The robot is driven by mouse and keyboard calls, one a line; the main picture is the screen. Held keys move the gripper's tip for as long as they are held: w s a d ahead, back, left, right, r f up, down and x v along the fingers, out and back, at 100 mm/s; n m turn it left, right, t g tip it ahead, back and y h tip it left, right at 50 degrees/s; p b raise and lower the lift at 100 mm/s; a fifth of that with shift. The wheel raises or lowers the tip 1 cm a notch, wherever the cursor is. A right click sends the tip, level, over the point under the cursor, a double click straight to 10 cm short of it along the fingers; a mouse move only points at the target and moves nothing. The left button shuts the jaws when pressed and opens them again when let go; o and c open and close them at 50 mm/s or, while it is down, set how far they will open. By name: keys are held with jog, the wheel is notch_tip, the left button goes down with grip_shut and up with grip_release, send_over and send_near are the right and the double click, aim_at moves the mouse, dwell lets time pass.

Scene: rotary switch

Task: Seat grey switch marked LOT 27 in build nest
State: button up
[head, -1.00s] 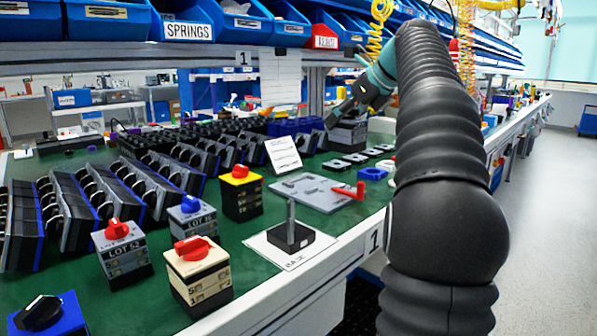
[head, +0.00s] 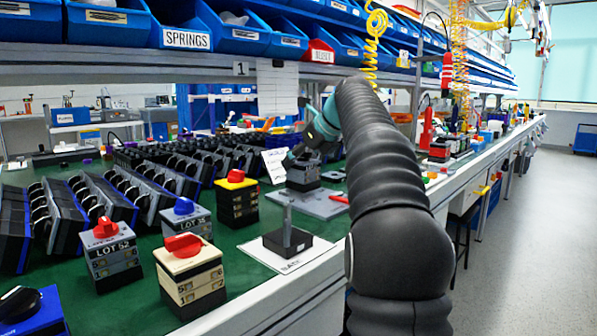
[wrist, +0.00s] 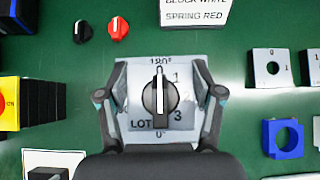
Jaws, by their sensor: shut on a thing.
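My gripper (head: 304,158) is shut on a grey switch (head: 302,175), which it holds upright over a grey fixture plate (head: 325,206). In the wrist view my gripper (wrist: 160,108) has a finger on each side of the switch (wrist: 184,76). Its black knob has a white pointer aimed at 180°. The lettering reads LOT; the number is hidden by the knob. The switch hides part of the plate, so I cannot tell whether they touch. A red handle (head: 339,199) lies at the plate's right side. No label names the build nest.
A black base with an upright post (head: 288,240) sits on a white card in front. Other switches stand to the left: yellow-topped (head: 237,200), grey LOT 52 (head: 112,258), cream (head: 188,275). A blue square part (wrist: 283,137) lies right in the wrist view.

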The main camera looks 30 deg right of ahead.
jog(key=shift+f, duration=0.7)
jog(key=o, duration=1.3)
jog(key=shift+r, duration=0.1)
jog(key=p+v, duration=0.3)
jog(key=v, duration=0.9)
jog(key=shift+s, duration=0.1)
